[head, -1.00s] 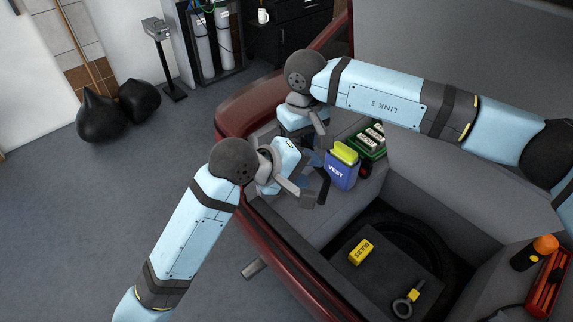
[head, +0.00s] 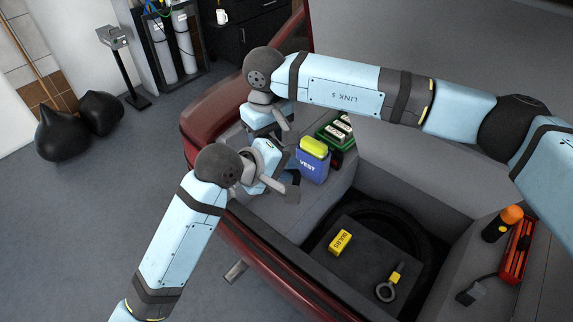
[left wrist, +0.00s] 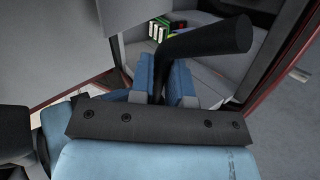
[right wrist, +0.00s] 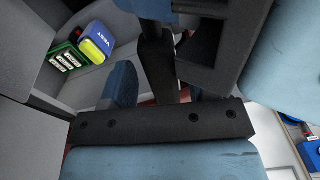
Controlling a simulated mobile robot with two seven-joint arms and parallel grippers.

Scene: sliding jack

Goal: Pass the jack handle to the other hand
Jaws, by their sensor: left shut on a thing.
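The black jack handle (left wrist: 205,45) is in my left gripper (left wrist: 163,85); the blue fingers are shut on it and its thick end juts up and right in the left wrist view. In the head view, my left gripper (head: 284,186) is over the near left edge of the car boot, and the handle is mostly hidden there by the grippers. My right gripper (head: 283,145) is close behind it. In the right wrist view, a dark length of the handle (right wrist: 158,65) runs in front of my right gripper, beside one blue finger standing apart from it. The other finger is hidden.
A blue vest pack (head: 313,167) and a green case (head: 345,143) stand just right of the grippers in the boot. A yellow bulbs box (head: 340,242) and a ring with a yellow tag (head: 386,291) lie lower.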

